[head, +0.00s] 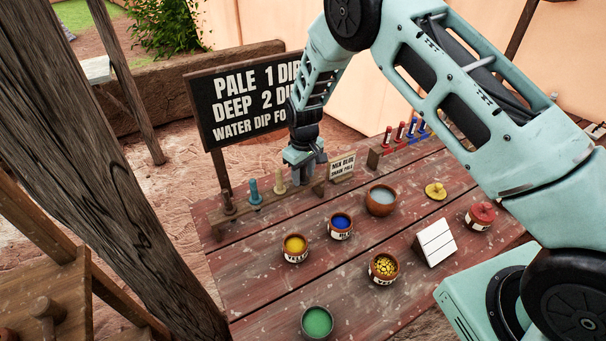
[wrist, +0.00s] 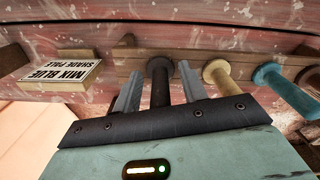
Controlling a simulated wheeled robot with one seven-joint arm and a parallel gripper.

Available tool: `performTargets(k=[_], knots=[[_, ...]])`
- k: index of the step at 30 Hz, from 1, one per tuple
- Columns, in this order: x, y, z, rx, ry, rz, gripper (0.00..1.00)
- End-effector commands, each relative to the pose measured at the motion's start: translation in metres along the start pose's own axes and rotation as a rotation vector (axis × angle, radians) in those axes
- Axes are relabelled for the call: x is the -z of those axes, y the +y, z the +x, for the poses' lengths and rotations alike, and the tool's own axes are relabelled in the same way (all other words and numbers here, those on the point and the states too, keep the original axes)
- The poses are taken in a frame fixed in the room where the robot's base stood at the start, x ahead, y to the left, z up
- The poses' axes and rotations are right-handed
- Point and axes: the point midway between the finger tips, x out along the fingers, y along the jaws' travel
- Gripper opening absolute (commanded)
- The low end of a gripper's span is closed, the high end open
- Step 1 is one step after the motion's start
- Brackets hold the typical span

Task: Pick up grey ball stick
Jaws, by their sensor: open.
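My gripper (head: 306,174) is open at the right end of a wooden rack (head: 240,213) in the head view. In the wrist view, a dark grey stick (wrist: 160,88) stands between the open fingers of my gripper (wrist: 160,78), with a gap visible on each side. It appears to be the grey ball stick; my gripper largely hides it in the head view. The same rack holds a cream stick (head: 279,178), a teal stick (head: 254,190) and a brown stick (head: 228,201). The cream stick (wrist: 216,74) is just right of the fingers in the wrist view.
A small "MIX BLUE SHADE PALE" sign (head: 342,167) stands close beside my gripper. A black signboard (head: 235,95) rises behind the rack. Blue (head: 341,226), yellow (head: 295,248) and green (head: 317,322) pots stand in front, along with a water bowl (head: 381,200).

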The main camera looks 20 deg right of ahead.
Motion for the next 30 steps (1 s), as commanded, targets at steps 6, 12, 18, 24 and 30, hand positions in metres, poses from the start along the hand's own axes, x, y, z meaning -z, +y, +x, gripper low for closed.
performTargets(k=[6,12,18,24,30], knots=[[0.000,0.000,0.000,0.000,0.000,0.000,0.14],[0.000,0.000,-0.001,0.000,0.001,0.000,0.00],[0.001,0.000,-0.003,0.000,0.002,-0.001,0.00],[0.001,0.000,-0.027,-0.001,0.005,-0.001,0.00],[0.001,0.000,-0.067,-0.001,0.006,-0.001,0.00]])
